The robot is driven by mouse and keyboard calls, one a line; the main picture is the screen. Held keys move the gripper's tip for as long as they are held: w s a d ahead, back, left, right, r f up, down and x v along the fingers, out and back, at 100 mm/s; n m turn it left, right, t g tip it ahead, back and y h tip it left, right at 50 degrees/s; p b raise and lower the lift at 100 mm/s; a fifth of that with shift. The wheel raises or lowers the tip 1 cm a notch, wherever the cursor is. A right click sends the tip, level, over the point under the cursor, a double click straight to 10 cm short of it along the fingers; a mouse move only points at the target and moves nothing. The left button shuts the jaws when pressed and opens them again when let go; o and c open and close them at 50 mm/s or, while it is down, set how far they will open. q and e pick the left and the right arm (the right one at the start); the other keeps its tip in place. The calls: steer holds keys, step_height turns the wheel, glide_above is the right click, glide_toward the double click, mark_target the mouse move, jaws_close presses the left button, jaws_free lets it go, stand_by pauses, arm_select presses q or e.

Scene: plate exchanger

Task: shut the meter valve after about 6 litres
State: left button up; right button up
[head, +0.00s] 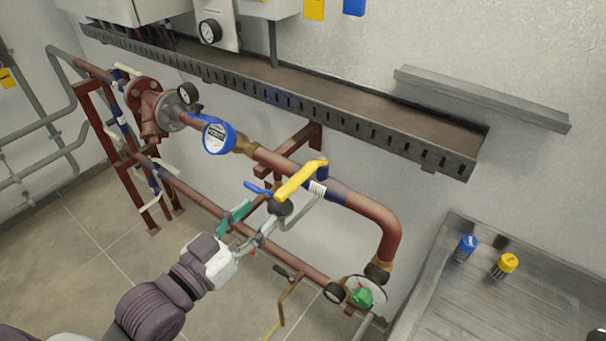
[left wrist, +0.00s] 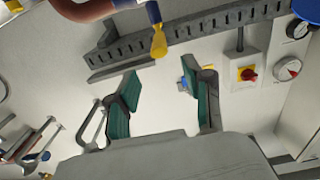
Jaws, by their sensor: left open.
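The round water meter (head: 217,137) has a blue rim and a white face, and sits on the upper red-brown pipe. Its reading is too small to make out. Further right on this pipe is a yellow valve lever (head: 300,180), slanting across the pipe in the head view. A smaller blue lever (head: 257,188) is just left of it. My left gripper (head: 258,216) is open and empty, its teal-padded fingers just below the levers. In the left wrist view, a yellow lever (left wrist: 158,42) appears beyond the fingertips, apart from them. My right gripper is not in view.
A slotted cable tray (head: 290,95) runs along the wall above the pipe. The lower pipe (head: 200,202) and a red frame (head: 110,150) stand near my arm. A metal sink (head: 440,290) at right holds a blue-capped (head: 466,247) and a yellow-capped container (head: 504,266).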

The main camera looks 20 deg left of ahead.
mark_target(295, 179)
arm_select(q)
steer(key=p+x, duration=0.2)
steer(key=x, duration=1)
steer(key=shift+p, duration=0.35)
steer(key=shift+w+d+f, duration=0.15)
steer(key=shift+w, duration=0.35)
jaws_close()
